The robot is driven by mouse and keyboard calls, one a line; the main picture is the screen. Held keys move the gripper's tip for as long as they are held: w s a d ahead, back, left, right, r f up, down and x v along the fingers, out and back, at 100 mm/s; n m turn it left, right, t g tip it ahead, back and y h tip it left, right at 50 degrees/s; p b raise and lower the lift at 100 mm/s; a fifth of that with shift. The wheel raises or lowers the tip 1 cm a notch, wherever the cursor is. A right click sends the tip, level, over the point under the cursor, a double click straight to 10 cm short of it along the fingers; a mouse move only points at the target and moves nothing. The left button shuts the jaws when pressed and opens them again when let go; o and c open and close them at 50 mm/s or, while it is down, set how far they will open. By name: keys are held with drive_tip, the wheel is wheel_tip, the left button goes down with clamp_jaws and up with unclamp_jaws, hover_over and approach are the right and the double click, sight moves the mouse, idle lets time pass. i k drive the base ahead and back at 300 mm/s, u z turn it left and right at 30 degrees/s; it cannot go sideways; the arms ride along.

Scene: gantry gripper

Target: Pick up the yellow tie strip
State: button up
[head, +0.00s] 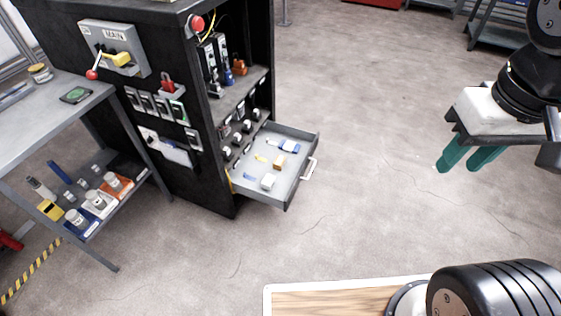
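A small yellow strip (261,158) lies in the open grey drawer (302,167) of the black cabinet, left of a tan block. It looks like the yellow tie strip, but it is too small to be sure. My gripper (457,168) has two teal fingers pointing down. They stand apart with nothing between them. It is at the right of the view, well to the right of the drawer and above the floor.
The drawer also holds a tan block (280,162), a white block (268,181), a blue-and-white piece (289,146) and a small blue piece (249,176). A grey workbench (40,125) stands left of the black cabinet (185,185). Floor between drawer and gripper is clear.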

sight(259, 159)
drive_tip(key=z, duration=0.85)
drive_tip(key=k, duration=1.15)
drive_tip(key=z, duration=0.8)
drive_tip(key=i, duration=0.8)
drive_tip(key=u, duration=0.4)
drive_tip(key=i, duration=2)
drive_tip(key=u, duration=0.65)
drive_tip(key=i, duration=1.6)
drive_tip(key=u, duration=1.55)
drive_tip(key=i, duration=0.85)
drive_tip(key=u, duration=1.35)
drive_tip(key=i, duration=0.45)
drive_tip(key=u, duration=0.35)
